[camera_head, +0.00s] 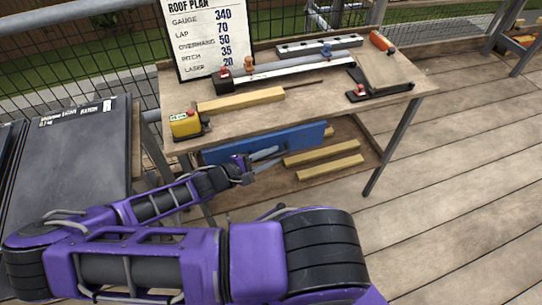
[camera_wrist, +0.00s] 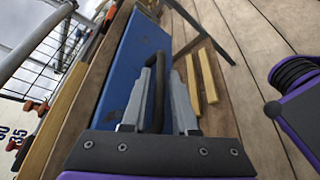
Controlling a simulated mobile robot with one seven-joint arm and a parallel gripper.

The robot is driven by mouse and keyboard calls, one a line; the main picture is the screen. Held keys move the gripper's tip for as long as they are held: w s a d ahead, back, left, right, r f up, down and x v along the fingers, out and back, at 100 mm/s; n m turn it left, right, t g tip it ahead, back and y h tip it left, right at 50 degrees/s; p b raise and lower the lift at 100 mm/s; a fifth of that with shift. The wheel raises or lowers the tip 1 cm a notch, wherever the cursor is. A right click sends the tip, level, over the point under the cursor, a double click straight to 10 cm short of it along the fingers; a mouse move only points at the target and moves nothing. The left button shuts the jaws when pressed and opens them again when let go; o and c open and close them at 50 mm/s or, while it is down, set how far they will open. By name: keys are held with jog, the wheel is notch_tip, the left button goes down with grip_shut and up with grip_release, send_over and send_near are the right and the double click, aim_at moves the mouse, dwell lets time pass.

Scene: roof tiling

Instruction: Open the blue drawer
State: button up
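The blue drawer (camera_head: 225,151) sits under the tabletop of the wooden workbench, its long blue front facing me. In the wrist view the blue front (camera_wrist: 135,62) runs up along the left of my fingers. In the wrist view a dark bar handle (camera_wrist: 158,95) lies between the two grey fingers of my gripper (camera_wrist: 165,72). The fingers look apart, with some gap on the handle's right side. Whether the left finger touches the handle I cannot tell. My gripper hides part of the drawer front.
The workbench (camera_head: 240,118) carries a yellow tape measure (camera_head: 186,124), a wood strip, metal bars and a roof plan board (camera_head: 205,40). Two wood battens (camera_head: 330,167) lie on the lower shelf, right of my gripper. A bench leg (camera_head: 392,148) stands right. Deck boards in front are clear.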

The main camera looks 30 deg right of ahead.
grip_shut()
dwell(1.5)
